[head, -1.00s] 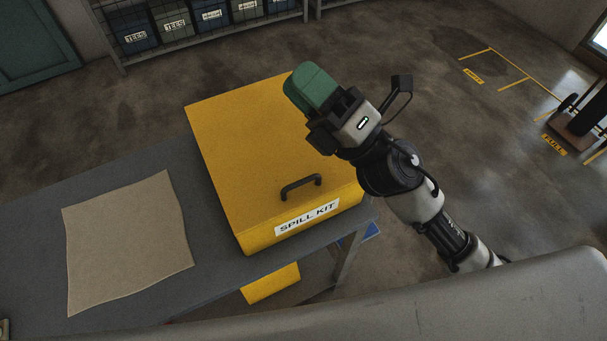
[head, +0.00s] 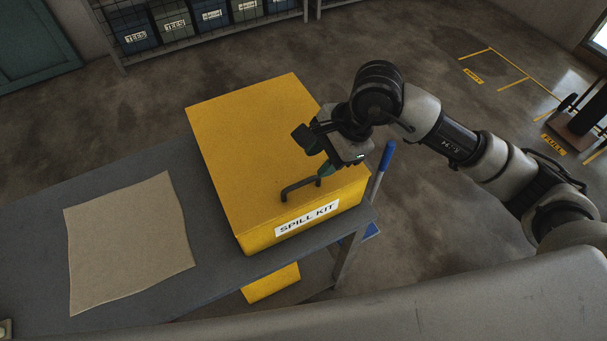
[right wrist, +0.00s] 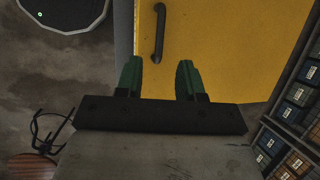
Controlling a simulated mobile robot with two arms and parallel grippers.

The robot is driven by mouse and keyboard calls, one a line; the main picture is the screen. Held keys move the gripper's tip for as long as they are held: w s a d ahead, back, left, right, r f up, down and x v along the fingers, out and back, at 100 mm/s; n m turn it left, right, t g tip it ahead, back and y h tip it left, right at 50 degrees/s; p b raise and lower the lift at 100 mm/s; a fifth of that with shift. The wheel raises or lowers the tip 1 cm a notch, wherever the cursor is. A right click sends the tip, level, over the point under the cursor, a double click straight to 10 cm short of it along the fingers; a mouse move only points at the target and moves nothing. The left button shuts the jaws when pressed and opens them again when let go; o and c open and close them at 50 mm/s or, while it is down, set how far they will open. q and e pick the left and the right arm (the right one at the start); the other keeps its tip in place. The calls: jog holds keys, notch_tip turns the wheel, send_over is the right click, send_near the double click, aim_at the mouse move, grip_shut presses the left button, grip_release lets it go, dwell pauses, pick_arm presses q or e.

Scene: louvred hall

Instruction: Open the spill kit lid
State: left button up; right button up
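The yellow spill kit (head: 235,140) is a box on the grey table, its lid shut, with a white "SPILL KIT" label on the front. Its black bar handle (head: 288,192) sits on the lid near the front edge; it also shows in the right wrist view as a dark handle (right wrist: 159,35). My right gripper (head: 313,157) is over the lid's right side, just behind the handle. Its green fingers (right wrist: 158,68) are apart with nothing between them; the handle lies beyond their tips, apart from them. My left gripper is not in view.
A sheet of brown paper or cloth (head: 130,240) lies on the grey table (head: 215,290) left of the kit. A blue pole (head: 384,165) stands beyond the table's right end. Shelves with labelled bins (head: 210,15) are at the back.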

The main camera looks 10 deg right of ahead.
aim_at(300, 183)
jog(key=p+x, duration=0.1)
jog(key=x, duration=0.7)
jog(key=shift+p, duration=0.3)
jog(key=shift+r, duration=0.1)
jog(key=shift+c, duration=0.3)
grip_shut()
